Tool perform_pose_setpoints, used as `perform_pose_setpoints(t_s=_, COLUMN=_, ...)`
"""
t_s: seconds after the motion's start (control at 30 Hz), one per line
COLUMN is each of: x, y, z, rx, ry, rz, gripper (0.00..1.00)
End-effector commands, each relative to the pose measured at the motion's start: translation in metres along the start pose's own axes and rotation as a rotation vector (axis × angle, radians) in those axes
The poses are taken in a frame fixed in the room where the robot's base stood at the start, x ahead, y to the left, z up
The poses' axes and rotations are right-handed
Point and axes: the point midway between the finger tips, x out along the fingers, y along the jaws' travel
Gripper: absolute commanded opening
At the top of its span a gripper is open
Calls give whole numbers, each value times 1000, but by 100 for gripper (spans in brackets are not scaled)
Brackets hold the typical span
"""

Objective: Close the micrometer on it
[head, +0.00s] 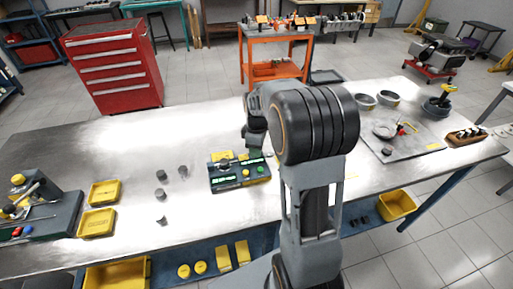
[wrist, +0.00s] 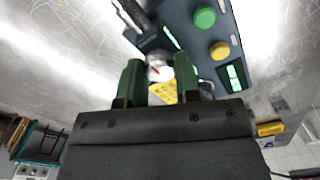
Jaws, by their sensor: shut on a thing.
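A dark bench device (head: 240,173) with green displays and green and yellow buttons stands mid-table in the head view. It looks like the micrometer's station, and it fills the upper right of the wrist view (wrist: 203,45). I cannot tell whether this piece is a part or the micrometer's knob. A yellow patterned surface (wrist: 163,92) shows between the fingers. The contact is partly hidden, and my arm hides the fingertips in the head view.
Several small dark cylinders (head: 161,176) stand left of the device. Two yellow trays (head: 104,192) lie further left.

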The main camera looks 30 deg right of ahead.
Motion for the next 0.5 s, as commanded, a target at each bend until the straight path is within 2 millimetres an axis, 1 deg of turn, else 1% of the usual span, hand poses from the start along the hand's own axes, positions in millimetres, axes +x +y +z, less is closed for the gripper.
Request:
perform_pose_setpoints(t_s=0.1, x=-1, y=0, z=0, rx=-1, ry=0, rz=2, gripper=7)
perform_pose_setpoints(t_s=0.13, x=-1, y=0, z=0, rx=-1, ry=0, rz=2, gripper=32)
perform_pose_setpoints(t_s=0.2, x=-1, y=0, z=0, rx=-1, ry=0, rz=2, gripper=39)
perform_pose_setpoints(t_s=0.37, x=0, y=0, z=0, rx=0, ry=0, rz=1, gripper=54)
perform_pose_setpoints(t_s=0.4, x=0, y=0, z=0, rx=0, ry=0, rz=1, gripper=56)
perform_pose_setpoints(t_s=0.5, x=0, y=0, z=0, rx=0, ry=0, rz=1, gripper=56)
